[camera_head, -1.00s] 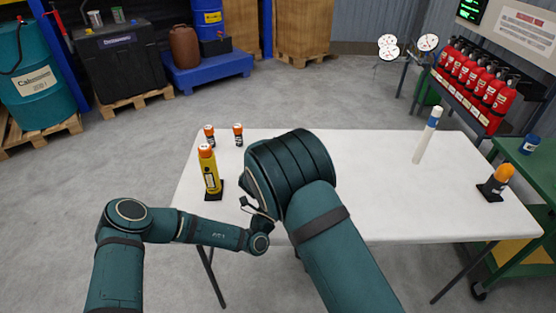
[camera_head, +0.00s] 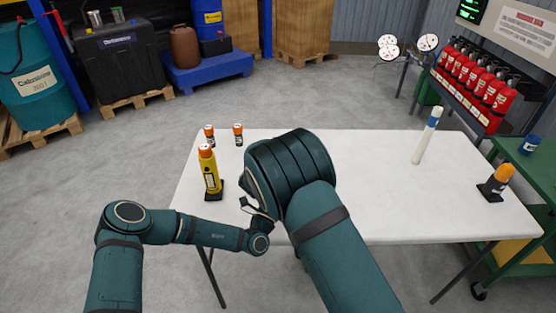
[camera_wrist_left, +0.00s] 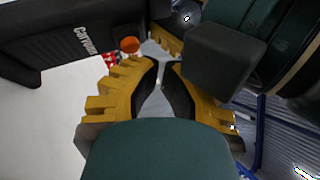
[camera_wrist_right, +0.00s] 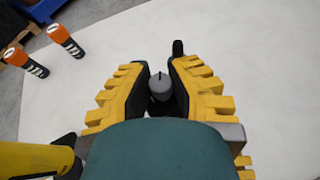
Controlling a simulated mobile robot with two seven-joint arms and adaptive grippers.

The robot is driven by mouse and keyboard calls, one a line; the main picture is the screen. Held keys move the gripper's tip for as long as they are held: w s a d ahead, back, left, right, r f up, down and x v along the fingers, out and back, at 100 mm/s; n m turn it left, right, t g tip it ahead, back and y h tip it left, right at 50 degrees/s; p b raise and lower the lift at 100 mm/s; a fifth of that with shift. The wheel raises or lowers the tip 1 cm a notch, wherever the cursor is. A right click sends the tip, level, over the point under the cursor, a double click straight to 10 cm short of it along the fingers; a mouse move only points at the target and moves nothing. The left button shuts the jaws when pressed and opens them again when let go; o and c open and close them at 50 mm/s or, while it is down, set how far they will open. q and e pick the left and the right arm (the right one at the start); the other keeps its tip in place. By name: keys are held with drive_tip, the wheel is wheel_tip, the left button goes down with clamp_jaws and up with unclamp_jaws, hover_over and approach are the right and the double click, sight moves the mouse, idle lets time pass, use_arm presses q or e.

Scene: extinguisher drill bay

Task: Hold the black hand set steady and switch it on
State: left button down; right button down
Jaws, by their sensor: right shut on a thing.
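The black hand set shows in the right wrist view as a dark body with a grey knob (camera_wrist_right: 160,86) on its end and a short black stub beside it. My right gripper (camera_wrist_right: 161,70) is shut on it. In the left wrist view a black body with white lettering (camera_wrist_left: 60,40), seemingly the same hand set, lies at upper left. My left gripper (camera_wrist_left: 163,62) has its fingertips close together with a narrow gap and nothing seen between them. In the head view both grippers meet near the table's front left edge, and my right arm hides the hand set.
A yellow orange-topped device (camera_head: 210,171) stands on a black base just left of the grippers. Two small orange-capped cylinders (camera_head: 238,135) stand behind it. A white-and-blue stick (camera_head: 427,136) and an orange lamp (camera_head: 497,182) are at the right. The middle of the white table (camera_head: 370,190) is clear.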

use_arm(q)
drive_tip(key=s, duration=0.6)
drive_tip(key=shift+d, duration=0.2)
idle(0.4)
use_arm(e)
drive_tip(key=c, duration=0.9)
unclamp_jaws()
